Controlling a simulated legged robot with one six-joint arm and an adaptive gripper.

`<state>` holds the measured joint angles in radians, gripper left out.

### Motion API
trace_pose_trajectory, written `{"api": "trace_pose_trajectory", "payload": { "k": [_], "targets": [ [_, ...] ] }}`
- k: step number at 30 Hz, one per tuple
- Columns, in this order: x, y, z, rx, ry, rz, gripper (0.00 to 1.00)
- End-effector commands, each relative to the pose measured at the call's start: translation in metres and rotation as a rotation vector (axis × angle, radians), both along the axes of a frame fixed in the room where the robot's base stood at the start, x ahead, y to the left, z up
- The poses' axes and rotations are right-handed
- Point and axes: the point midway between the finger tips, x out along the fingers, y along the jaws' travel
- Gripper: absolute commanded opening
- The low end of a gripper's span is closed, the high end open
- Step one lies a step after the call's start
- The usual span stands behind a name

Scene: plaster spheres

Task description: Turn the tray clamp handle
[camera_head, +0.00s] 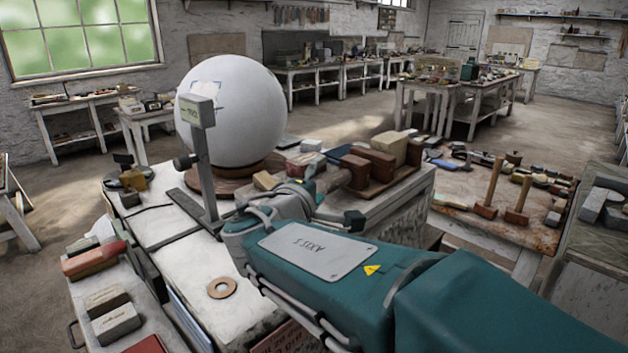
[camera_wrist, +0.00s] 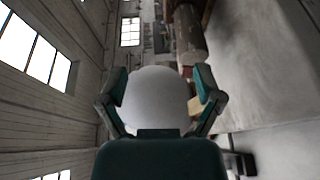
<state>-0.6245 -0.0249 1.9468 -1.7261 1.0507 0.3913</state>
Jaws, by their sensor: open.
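My gripper (camera_wrist: 160,80) is open in the wrist view, its two green-and-black fingers spread wide with nothing held. A large white plaster sphere (camera_wrist: 158,100) shows beyond and between the fingers, apart from them as far as I can tell. In the head view the sphere (camera_head: 232,115) rests on a round brown base (camera_head: 182,172) on the workbench. My green arm reaches over the bench toward the sphere's right side, and its far end is hard to make out there. I cannot pick out a tray clamp handle for certain in either view.
A grey upright post with a label plate (camera_head: 197,112) stands before the sphere. Wooden blocks (camera_head: 370,163) sit on the bench right of it. A copper ring (camera_head: 222,287) lies on the pale bench top. A table with mallets (camera_head: 488,190) is at right.

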Motion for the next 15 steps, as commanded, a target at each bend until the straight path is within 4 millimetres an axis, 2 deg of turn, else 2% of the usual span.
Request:
{"api": "trace_pose_trajectory", "payload": {
  "k": [3,15],
  "targets": [
    [-0.006,0.008,0.001,-0.002,0.001,0.003,0.84],
    [-0.027,0.018,0.006,-0.002,0.002,0.002,0.84]
  ]
}}
